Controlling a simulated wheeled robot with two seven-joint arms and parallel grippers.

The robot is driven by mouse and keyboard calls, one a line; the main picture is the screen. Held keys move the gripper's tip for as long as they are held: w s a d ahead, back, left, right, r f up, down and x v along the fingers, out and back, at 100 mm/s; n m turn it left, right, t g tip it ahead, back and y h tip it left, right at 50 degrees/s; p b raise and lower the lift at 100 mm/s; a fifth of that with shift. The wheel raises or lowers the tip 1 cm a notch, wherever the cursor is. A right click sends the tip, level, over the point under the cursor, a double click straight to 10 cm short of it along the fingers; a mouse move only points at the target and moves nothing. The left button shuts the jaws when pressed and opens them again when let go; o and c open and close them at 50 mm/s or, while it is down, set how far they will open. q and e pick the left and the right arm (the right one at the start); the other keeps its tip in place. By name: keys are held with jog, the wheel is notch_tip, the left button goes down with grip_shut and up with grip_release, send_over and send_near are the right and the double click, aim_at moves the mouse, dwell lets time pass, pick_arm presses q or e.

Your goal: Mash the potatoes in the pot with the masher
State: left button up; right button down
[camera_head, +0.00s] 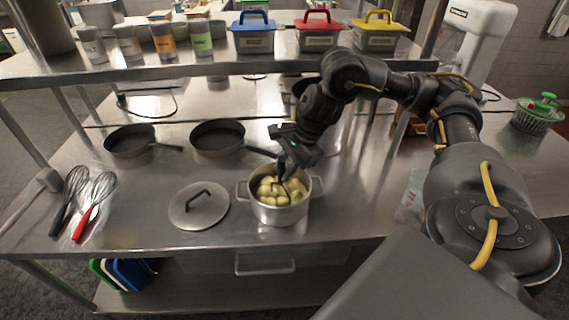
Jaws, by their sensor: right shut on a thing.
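A steel pot (279,214) with two side handles stands on the steel counter and holds several pale yellow potatoes (267,190). The potatoes look like whole lumps. My right gripper (289,160) is above the pot, pointing down, shut on the masher (282,182). The masher's dark lower part reaches down into the pot among the potatoes; its handle is mostly hidden by the gripper. The pot's lid (199,205) lies flat on the counter left of the pot. My left gripper is not in view.
Two dark pans (217,138) (130,141) sit behind the lid. Two whisks (95,197) (70,194) lie at the far left. A shelf (150,69) above holds jars and coloured-lid boxes. A green basket (537,116) stands at right. The counter front is clear.

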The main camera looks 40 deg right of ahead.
jog(key=d+r+p, duration=0.1)
jog(key=r, duration=0.1)
jog(key=w+d+r+p, duration=0.1)
jog(key=r, duration=0.1)
jog(key=shift+w+d+r, duration=0.1)
jog(key=shift+w+d, duration=0.1)
notch_tip(320, 180, down, 4)
jog(key=b, duration=0.4)
dwell(0.5)
jog(key=a+r+p, duration=0.1)
jog(key=p, duration=0.1)
jog(key=a+r+p, duration=0.1)
jog(key=r+p, duration=0.1)
jog(key=shift+w+a+r, duration=0.15)
jog(key=shift+w+r, duration=0.05)
jog(key=shift+r, duration=0.1)
jog(key=shift+w+a+r+p, duration=0.1)
jog(key=shift+a+r+p, duration=0.25)
jog(key=shift+p, duration=0.3)
jog(key=shift+f, duration=0.15)
